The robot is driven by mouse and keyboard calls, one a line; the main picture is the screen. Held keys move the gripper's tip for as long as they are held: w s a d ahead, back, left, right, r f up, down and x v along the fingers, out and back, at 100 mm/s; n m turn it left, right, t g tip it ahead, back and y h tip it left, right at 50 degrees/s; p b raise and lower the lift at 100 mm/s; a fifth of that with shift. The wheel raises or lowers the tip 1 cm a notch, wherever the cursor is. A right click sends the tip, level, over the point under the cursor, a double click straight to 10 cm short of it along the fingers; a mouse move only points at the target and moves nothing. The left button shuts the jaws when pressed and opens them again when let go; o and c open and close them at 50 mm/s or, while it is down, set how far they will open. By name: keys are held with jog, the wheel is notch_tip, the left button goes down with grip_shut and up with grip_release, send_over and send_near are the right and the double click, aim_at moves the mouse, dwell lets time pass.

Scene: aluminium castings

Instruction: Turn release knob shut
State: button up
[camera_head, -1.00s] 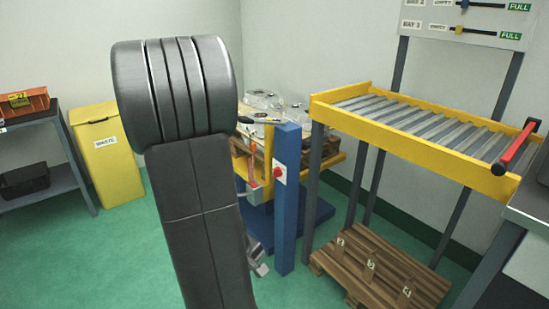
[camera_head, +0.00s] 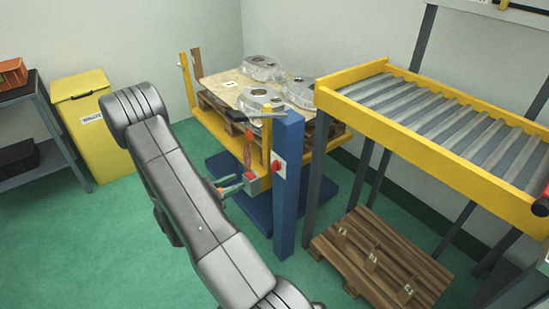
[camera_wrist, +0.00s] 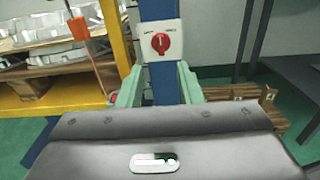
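The red release knob (camera_wrist: 160,43) sits on a white plate (camera_wrist: 173,30) on the blue post (camera_wrist: 160,8). Its pale mark stands about upright, between two small labels too small to read. In the head view the knob (camera_head: 278,168) faces left, toward my gripper (camera_head: 230,184). In the wrist view my gripper (camera_wrist: 159,86) has its two green fingers spread, with nothing between them. The knob shows above and beyond the gap between the fingertips, apart from them.
A yellow-framed lift table (camera_head: 262,183) beside the post bears a pallet with several castings (camera_head: 262,68). An orange-red lever (camera_wrist: 86,45) stands left of the knob. A roller conveyor (camera_head: 400,140) and a wooden pallet (camera_head: 380,255) are at right, a yellow waste bin (camera_head: 85,135) at left.

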aim_at(272, 164)
jog(key=b+x, duration=0.1)
jog(key=x, duration=1.2)
jog(key=shift+w+d, duration=0.2)
jog(key=shift+d, duration=0.1)
grip_shut()
